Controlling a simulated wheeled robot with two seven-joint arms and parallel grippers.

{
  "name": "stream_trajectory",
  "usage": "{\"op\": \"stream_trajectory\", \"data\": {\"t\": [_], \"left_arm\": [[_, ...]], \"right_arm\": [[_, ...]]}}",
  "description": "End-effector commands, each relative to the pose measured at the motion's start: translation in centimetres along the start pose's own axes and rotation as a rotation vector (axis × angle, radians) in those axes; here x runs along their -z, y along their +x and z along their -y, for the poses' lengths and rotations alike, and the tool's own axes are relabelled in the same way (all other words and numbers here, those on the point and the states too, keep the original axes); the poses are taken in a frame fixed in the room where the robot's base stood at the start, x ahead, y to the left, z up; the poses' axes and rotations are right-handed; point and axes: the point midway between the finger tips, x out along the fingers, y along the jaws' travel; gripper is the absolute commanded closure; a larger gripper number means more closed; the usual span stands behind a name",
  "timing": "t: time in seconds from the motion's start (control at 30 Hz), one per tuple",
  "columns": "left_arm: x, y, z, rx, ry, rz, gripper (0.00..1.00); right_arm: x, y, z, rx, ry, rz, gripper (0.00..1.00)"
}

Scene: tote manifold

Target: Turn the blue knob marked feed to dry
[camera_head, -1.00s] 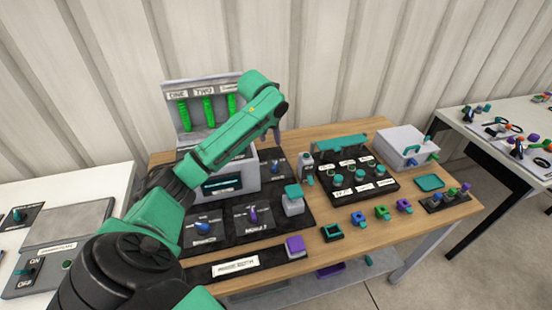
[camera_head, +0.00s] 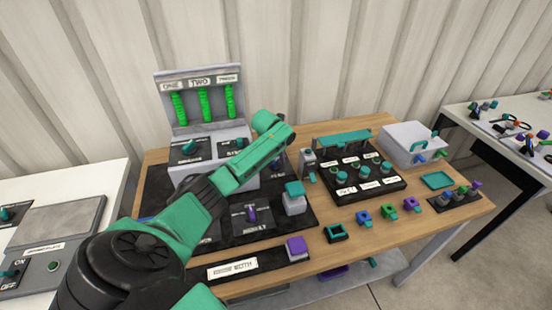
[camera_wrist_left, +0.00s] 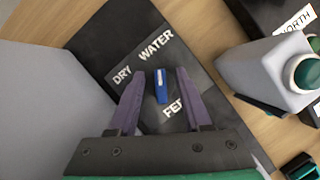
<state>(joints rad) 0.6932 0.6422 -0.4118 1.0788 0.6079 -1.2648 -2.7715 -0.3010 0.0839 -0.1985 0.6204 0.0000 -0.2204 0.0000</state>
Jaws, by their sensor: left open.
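The blue knob (camera_wrist_left: 161,88) stands on a dark panel (camera_wrist_left: 207,75) in the left wrist view. DRY is printed to its left, WATER above it and a partly covered FEED label below. The knob is narrow and has a pale mark toward its WATER end. My left gripper (camera_wrist_left: 161,72) is open, its two purple fingers on either side of the knob with visible gaps. I cannot tell how far the fingertips are above the panel. My right gripper is not in view.
A grey box with a teal-topped button (camera_wrist_left: 305,72) stands right of the panel in the wrist view. A grey wall fills the left side.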

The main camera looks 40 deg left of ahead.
Motion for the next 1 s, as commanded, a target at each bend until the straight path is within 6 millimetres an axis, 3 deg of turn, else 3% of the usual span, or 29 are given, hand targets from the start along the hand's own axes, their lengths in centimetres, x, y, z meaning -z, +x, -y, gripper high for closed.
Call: {"op": "stream_trajectory", "data": {"t": [0.33,0.47,1.0], "left_arm": [[0.02,0.84,-0.01,-0.001,0.001,0.0,0.51],[0.02,0.82,-0.01,-0.001,0.001,0.0,1.0],[0.0,0.73,-0.06,-0.033,-0.076,-0.002,1.0]], "right_arm": [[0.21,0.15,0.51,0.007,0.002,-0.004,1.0],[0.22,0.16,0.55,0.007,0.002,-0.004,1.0],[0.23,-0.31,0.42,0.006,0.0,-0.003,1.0]]}}
